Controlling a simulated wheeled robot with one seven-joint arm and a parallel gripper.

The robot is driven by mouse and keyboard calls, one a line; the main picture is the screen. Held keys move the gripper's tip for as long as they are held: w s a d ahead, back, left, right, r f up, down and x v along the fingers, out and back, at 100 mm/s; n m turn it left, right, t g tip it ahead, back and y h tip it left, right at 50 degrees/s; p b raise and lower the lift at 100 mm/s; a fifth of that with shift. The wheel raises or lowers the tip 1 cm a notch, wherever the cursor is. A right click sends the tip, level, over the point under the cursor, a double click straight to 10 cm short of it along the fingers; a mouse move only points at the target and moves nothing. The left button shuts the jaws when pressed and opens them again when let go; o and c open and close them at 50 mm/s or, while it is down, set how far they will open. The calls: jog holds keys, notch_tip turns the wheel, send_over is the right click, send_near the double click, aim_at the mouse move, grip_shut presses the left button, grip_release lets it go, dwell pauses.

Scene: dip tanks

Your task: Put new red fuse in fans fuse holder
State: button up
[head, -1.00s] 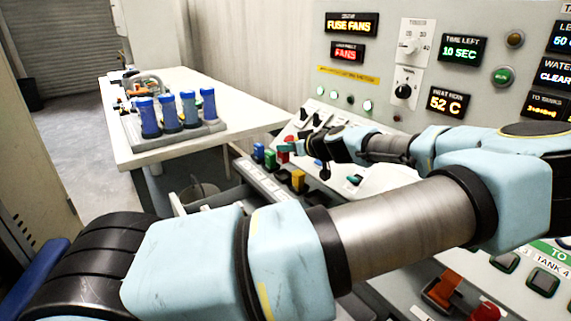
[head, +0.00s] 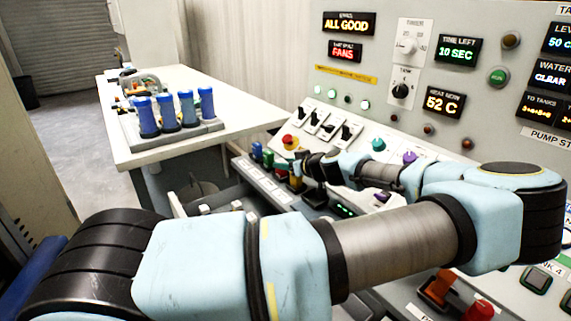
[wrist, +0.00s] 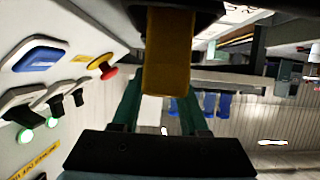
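In the head view, my gripper (head: 298,168) is at the low front shelf, by a row of coloured fuses. A blue fuse (head: 256,150), a green fuse (head: 268,158) and a yellow fuse (head: 295,184) show there. The upper display (head: 349,24) reads ALL GOOD.
The sloping panel has black switches (head: 328,125), a red stop button (head: 290,140) with a yellow base, and a purple knob (head: 410,157). A white table (head: 240,125) at the back left holds a rack of several blue cylinders (head: 187,108). My arm crosses close before the panel.

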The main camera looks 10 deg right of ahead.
jog(key=shift+o, duration=1.1)
jog(key=shift+r, duration=0.1)
jog(key=b+v, duration=0.3)
jog(key=v, duration=0.9)
